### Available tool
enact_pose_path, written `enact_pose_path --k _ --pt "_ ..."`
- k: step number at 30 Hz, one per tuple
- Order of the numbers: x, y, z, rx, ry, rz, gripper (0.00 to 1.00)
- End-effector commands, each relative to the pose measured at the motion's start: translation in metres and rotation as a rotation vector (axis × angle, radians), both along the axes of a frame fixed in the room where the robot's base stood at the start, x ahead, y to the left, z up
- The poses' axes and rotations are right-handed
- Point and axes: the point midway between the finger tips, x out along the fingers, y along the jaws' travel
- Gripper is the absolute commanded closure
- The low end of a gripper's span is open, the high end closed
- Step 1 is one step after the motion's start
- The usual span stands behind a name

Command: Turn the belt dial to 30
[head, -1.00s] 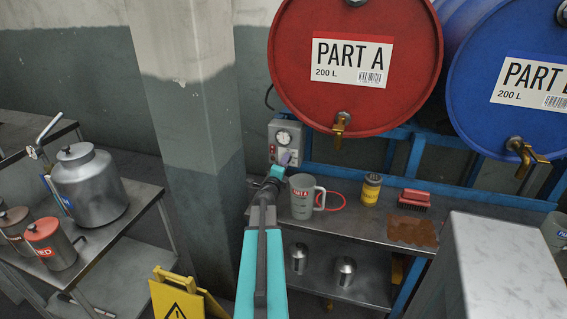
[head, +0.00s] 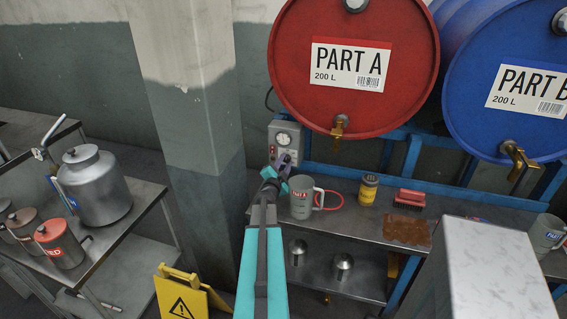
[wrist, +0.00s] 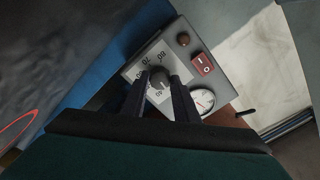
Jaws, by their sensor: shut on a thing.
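The belt dial (wrist: 159,82) is a dark round knob on a pale scale plate with printed numbers, 60 and 70 among them. Its pointer is too small to read. It sits on a grey control box (head: 274,134), fixed at the wall left of the red drum. My gripper (wrist: 160,78) is shut on the dial, one dark finger on each side of it. In the head view my gripper (head: 283,163) is at the lower part of the box and hides the dial.
The box also carries a round white gauge (wrist: 202,102), a red rocker switch (wrist: 202,65) and a brown-red button (wrist: 183,39). A grey mug (head: 302,198) stands on the bench close to my wrist. A concrete pillar (head: 190,110) is at the left.

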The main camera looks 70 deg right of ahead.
Motion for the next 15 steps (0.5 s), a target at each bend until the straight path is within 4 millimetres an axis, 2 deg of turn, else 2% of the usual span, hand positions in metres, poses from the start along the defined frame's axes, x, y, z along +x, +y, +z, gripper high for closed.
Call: enact_pose_path --k 1,15 --pt "-0.0053 -0.0024 0.0041 -0.008 0.021 -0.011 0.95" --pt "-0.0048 -0.0021 0.0029 -0.013 0.109 -0.011 0.95"
